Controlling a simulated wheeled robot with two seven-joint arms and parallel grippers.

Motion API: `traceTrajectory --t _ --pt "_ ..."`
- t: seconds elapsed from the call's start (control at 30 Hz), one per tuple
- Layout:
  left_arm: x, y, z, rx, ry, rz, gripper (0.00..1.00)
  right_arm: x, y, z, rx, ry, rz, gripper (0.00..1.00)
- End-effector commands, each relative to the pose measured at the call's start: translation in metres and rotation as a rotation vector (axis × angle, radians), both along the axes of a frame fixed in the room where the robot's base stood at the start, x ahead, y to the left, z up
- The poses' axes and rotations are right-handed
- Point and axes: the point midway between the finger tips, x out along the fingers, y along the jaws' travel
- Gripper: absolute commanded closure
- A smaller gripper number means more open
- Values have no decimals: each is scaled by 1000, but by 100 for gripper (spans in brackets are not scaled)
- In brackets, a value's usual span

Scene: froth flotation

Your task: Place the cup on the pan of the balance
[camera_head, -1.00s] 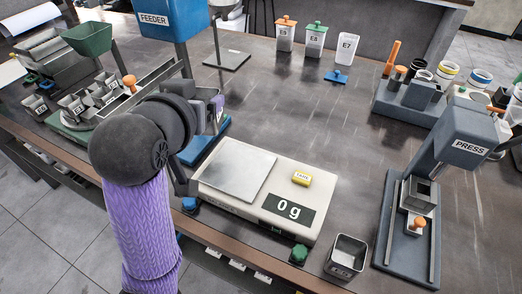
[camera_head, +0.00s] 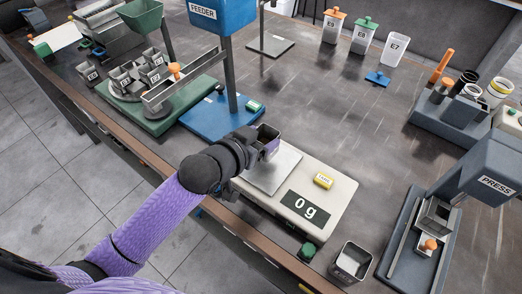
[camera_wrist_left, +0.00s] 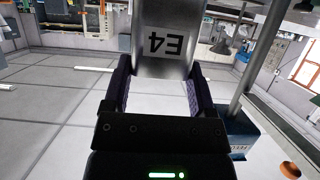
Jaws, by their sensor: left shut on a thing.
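My left gripper (camera_head: 248,143) is shut on a small metal cup (camera_head: 267,138) near the back-left edge of the balance pan (camera_head: 275,174). In the left wrist view the cup (camera_wrist_left: 165,45) sits between the two fingers (camera_wrist_left: 158,82) and carries the label E4, upside down in that picture. The cup appears roughly upright in the head view; I cannot tell whether its base is above the pan or beside it. The cream balance (camera_head: 300,197) reads 0 g, and the bare part of its pan is empty. My right gripper is not in view.
The blue feeder (camera_head: 222,118) stands close behind and left of the cup. An open metal box (camera_head: 351,261) and the press (camera_head: 470,185) stand to the right. The table behind the balance is clear.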

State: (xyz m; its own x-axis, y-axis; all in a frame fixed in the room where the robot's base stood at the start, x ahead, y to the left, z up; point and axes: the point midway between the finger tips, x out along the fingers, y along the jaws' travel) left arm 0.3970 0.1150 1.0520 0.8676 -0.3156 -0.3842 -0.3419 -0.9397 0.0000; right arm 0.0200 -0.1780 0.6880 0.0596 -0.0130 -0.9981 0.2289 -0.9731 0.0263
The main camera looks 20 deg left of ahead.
Motion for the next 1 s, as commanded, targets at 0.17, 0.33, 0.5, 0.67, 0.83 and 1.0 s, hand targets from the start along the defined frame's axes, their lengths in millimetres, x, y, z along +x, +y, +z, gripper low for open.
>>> traceTrajectory --t 0.17,0.33,0.5,0.67,0.83,1.0 --pt "0 0 -33 0 2 0 91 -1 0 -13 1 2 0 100" --pt "0 0 -30 0 -2 0 91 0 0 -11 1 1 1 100" --pt "0 0 -33 0 -1 1 21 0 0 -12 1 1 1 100" --pt "0 0 -32 0 -1 1 0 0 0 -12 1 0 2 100" --pt "0 0 -31 1 -1 1 0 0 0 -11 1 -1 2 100" --pt "-19 7 -20 3 1 0 0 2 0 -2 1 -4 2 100"
